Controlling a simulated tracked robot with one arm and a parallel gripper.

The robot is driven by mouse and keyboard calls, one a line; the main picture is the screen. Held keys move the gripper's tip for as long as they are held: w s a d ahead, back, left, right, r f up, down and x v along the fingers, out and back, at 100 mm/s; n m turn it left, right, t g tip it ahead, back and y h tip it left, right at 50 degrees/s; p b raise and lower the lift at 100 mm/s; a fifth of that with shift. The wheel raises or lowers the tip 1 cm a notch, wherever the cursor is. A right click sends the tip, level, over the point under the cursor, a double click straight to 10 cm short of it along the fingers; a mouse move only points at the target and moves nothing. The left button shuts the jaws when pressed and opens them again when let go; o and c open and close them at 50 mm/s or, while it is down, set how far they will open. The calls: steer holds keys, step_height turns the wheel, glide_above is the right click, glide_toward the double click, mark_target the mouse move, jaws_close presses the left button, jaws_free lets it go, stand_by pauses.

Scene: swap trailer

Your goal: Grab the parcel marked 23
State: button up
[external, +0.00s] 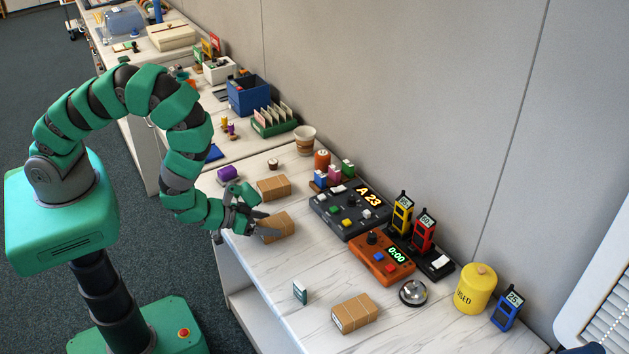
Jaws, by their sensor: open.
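Three brown parcels lie on the white marbled counter. One parcel (278,227) is right at my gripper (256,224), which is open with its fingers at the parcel's left end; I cannot tell whether they touch it. A second parcel (273,188) lies just behind it. A third parcel (354,314) lies near the front edge, well to the right. No number can be read on any parcel, so I cannot tell which is marked 23. A dark console (350,212) shows "A 23" on its display.
An orange timer box (381,258) reading 0:00, a silver bell (413,292) and a yellow canister (476,288) stand to the right. A purple roll (227,174) lies left of the parcels. Bare counter (305,255) separates the near and right parcels.

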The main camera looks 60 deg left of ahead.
steer(key=shift+w+f+b, duration=0.15)
steer(key=shift+w+b, duration=0.15)
steer(key=c, duration=1.1)
